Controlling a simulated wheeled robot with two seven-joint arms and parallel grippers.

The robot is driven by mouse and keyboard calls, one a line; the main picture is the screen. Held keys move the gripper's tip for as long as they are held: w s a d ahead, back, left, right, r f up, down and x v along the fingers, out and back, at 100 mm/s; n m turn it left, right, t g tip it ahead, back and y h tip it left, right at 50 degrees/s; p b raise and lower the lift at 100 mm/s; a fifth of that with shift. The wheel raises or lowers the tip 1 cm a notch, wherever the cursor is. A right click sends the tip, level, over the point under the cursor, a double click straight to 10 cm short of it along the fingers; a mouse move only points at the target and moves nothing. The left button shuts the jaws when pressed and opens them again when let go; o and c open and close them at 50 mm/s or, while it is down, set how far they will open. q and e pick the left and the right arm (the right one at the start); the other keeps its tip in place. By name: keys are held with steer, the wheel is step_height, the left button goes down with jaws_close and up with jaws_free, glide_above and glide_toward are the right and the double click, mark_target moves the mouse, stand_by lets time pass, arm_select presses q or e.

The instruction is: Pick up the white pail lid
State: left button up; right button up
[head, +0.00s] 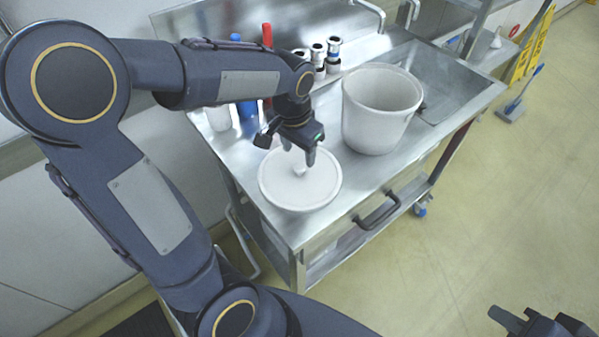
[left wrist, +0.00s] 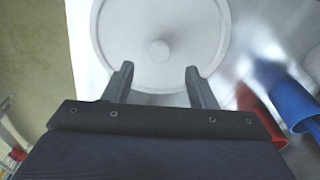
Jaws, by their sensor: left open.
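The white pail lid (head: 300,192) lies flat on the steel table, near its front left corner. It is round with a small knob (head: 299,170) in the middle. In the left wrist view the lid (left wrist: 122,40) fills the top middle, and its knob (left wrist: 159,50) shows beyond and between the fingertips. My right gripper (head: 540,320) is at the bottom right, empty, far from the table.
A white pail (head: 375,125) stands open right of the lid, beside a sink (head: 440,80). Bottles with blue and red tops (head: 266,36) and several small canisters (head: 333,48) stand at the back. A black drawer handle (head: 378,211) sticks out in front.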

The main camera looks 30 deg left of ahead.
mark_target(300, 166)
arm_select(q)
step_height(300, 166, down, 5)
steer(key=shift+w+f, duration=0.15)
steer(key=shift+c, duration=0.2)
jaws_close()
